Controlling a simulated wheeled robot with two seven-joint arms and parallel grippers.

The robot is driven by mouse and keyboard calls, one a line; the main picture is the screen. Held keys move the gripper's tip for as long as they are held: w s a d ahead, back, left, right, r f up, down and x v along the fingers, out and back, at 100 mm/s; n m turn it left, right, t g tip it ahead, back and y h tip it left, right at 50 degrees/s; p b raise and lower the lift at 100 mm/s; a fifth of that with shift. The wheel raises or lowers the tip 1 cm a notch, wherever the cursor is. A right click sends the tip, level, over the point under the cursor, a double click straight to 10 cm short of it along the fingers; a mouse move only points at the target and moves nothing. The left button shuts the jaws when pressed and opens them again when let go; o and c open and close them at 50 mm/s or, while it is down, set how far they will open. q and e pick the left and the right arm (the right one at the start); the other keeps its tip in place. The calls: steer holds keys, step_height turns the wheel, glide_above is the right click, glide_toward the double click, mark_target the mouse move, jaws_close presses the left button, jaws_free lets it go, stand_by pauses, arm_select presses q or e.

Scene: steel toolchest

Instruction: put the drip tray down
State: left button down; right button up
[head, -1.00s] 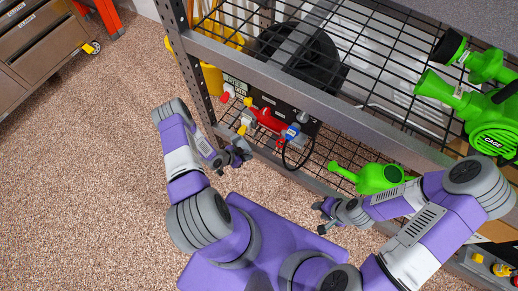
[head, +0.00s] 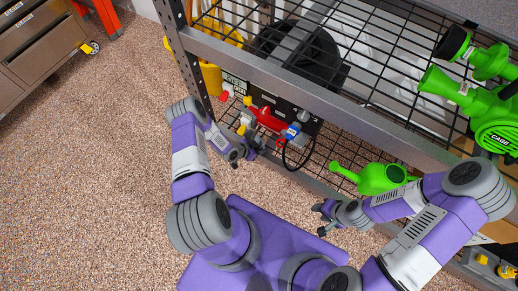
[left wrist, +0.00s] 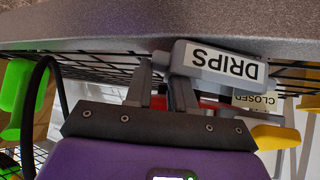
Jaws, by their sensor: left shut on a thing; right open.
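The drip tray (left wrist: 215,63) shows in the left wrist view as a grey piece with a white "DRIPS" label, upside down in that picture. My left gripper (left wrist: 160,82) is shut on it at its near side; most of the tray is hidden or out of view. In the head view my left gripper (head: 248,149) is at the front of the shelf rack, beside the red and yellow valve fittings, and the tray there is too small to make out clearly. My right gripper (head: 322,218) is open and empty in front of the rack, below the green watering can.
The steel rack (head: 300,97) has wire shelves and a front beam close to my left gripper. A red valve body (head: 268,119) and a looped black cable (head: 297,160) are near it. A green watering can (head: 378,178) stands on the lower shelf. The speckled floor at left is clear.

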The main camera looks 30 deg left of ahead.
arm_select(q)
steer(key=c, duration=1.4)
jaws_free()
steer(key=shift+f, duration=0.25)
steer(key=o, duration=0.4)
steer(key=shift+r, duration=0.1)
steer(key=shift+o, duration=0.2)
steer(key=shift+r, duration=0.1)
steer(key=shift+s+r+p, duration=0.1)
steer(key=shift+r+p, duration=0.15)
steer(key=shift+p, duration=0.05)
steer(key=p+v, duration=0.4)
steer(key=v, duration=0.7)
steer(key=d+r+n+g, duration=0.3)
steer(key=d+r+n, duration=0.15)
steer(key=d, duration=0.55)
steer(key=s+d+r+n+g, duration=0.4)
steer(key=s+d+r, duration=0.3)
steer(key=s+d, duration=0.2)
steer(key=shift+s, duration=1.05)
